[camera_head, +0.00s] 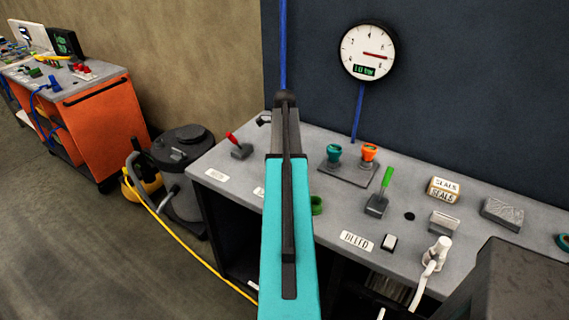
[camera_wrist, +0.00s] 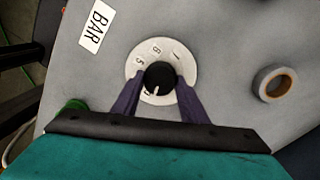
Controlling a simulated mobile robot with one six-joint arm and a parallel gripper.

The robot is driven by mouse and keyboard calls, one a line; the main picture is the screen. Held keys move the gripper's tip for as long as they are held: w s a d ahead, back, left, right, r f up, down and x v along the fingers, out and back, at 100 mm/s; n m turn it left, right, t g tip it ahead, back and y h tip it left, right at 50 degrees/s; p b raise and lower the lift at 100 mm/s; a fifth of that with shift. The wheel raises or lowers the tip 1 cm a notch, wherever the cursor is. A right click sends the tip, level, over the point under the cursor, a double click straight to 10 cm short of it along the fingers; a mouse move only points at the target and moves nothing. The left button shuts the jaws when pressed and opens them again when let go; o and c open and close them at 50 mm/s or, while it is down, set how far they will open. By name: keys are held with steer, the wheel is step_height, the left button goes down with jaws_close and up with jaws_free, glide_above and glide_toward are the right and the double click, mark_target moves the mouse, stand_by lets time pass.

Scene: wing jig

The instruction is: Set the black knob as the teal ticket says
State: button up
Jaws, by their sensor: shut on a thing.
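The black knob (camera_wrist: 159,76) sits at the middle of a white numbered dial (camera_wrist: 134,62) in the wrist view. My gripper (camera_wrist: 161,82) has one dark finger on each side of the knob and is shut on it. A white pointer line on the knob points down in the picture, toward the side near my gripper. Some dial figures show at the upper part; the lower ones are partly hidden by the knob and fingers. In the head view my teal arm hides the knob and dial. I see no teal ticket in either view.
A round gauge (camera_head: 367,52) on the wall has a red needle and a green readout. The grey bench (camera_head: 310,240) bears a red lever (camera_head: 235,142), a green lever (camera_head: 383,185), a white tap (camera_head: 437,252) and SEALS boxes (camera_head: 443,190). A tape roll (camera_wrist: 276,84) lies right of the dial.

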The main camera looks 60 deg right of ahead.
steer(key=n, duration=0.8)
steer(key=shift+g+b, duration=0.3)
steer(key=n, duration=0.4)
steer(key=shift+n+h, duration=0.3)
steer(key=n, duration=0.3)
steer(key=shift+n, duration=0.3)
steer(key=n, duration=0.4)
steer(key=shift+h, duration=0.3)
steer(key=n, duration=0.4)
steer(key=shift+a+n+b, duration=0.1)
steer(key=shift+n+b, duration=0.2)
steer(key=shift+n, duration=0.1)
steer(key=n, duration=0.4)
steer(key=shift+n+t, duration=0.5)
steer(key=shift+n, duration=1.3)
